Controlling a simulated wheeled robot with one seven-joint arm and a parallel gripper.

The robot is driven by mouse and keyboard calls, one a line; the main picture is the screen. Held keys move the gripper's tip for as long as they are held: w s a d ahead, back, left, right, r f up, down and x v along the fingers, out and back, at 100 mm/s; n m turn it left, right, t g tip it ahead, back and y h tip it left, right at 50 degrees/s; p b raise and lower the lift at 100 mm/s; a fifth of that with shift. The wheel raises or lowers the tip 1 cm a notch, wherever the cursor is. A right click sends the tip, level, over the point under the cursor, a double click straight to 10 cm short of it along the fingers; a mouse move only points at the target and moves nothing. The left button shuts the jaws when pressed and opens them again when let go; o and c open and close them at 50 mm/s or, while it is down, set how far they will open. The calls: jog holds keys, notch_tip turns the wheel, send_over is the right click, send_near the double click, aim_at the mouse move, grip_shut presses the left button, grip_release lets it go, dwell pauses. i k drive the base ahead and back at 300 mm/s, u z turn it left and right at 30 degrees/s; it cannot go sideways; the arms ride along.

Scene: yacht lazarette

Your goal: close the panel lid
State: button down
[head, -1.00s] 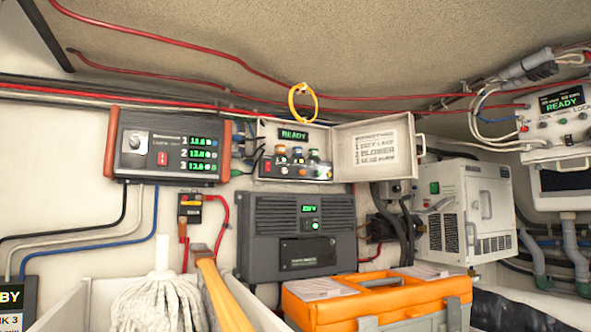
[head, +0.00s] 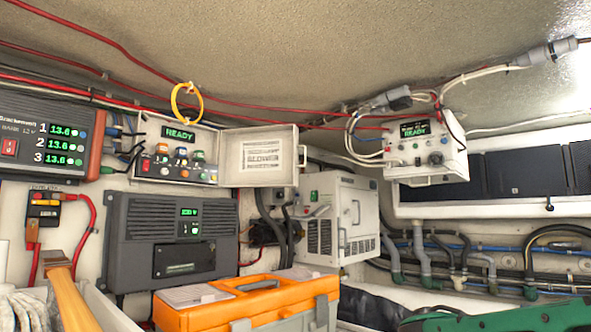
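The panel (head: 180,172) is a small pale box on the back wall, left of centre in the head view. It has a green READY display and a row of coloured knobs and buttons. Its lid (head: 261,157) is hinged on the right side and stands wide open to the right, with its printed inner face showing. A latch tab sits on the lid's free right edge. My gripper is not in view.
A yellow ring (head: 187,103) hangs just above the panel. A grey charger unit (head: 167,240) is below it. An orange-topped toolbox (head: 248,297) stands in front. A white cabinet (head: 342,220) and a white control box (head: 427,150) are to the right.

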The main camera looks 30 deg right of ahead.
aim_at(263, 157)
jog(key=u, duration=1.7)
jog(key=k, duration=1.35)
jog(key=z, duration=1.8)
jog(key=i, duration=1)
jog(key=u, duration=0.05)
